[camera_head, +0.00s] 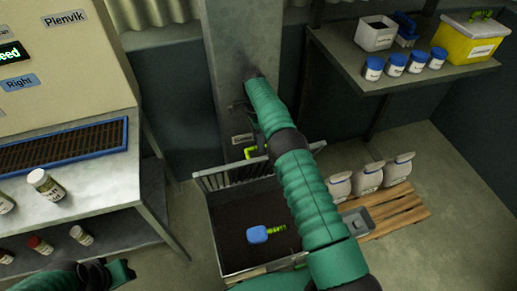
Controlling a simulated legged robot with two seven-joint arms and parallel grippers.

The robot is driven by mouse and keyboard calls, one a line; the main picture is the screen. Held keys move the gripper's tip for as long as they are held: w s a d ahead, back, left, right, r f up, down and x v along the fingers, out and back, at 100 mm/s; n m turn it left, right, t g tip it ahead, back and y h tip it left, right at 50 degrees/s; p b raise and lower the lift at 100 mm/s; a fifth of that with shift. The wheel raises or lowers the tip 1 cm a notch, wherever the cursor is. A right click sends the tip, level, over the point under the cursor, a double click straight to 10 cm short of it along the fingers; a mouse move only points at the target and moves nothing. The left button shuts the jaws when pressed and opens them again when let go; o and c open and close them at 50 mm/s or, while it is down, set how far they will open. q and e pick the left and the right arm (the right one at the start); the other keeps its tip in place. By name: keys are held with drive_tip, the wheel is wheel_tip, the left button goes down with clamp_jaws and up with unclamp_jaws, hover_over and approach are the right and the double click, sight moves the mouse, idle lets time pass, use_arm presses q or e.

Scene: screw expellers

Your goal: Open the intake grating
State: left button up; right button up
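A grating (238,174) of light grey bars stands raised along the back edge of a dark open bin (213,236). A yellow-green handle (249,153) shows just above the bars. My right arm crosses the bin's right side. My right gripper (261,146) appears as a dark shape beside the handle, largely hidden by the arm. I cannot tell whether it touches the handle or how its fingers stand. My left gripper (121,271) is low at the left, away from the bin, its finger opening unclear.
A blue scoop (257,234) lies in the bin. A grey column (228,60) stands behind it. A machine bench (75,213) with jars is at left. A shelf (347,55) with tubs is at upper right. White sacks (368,178) stand on a pallet (405,211).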

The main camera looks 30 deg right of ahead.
drive_tip(key=r, duration=0.2)
drive_tip(key=s+r, duration=0.1)
drive_tip(key=shift+s+a+r, duration=0.1)
drive_tip(key=shift+a+r, duration=0.05)
drive_tip(key=shift+a, duration=0.2)
drive_tip(key=s+a+r+p, duration=0.1)
drive_tip(key=s+a, duration=0.6)
drive_tip(key=s, duration=0.5)
drive_tip(key=shift+s+r, duration=0.15)
drive_tip(key=shift+s, duration=0.2)
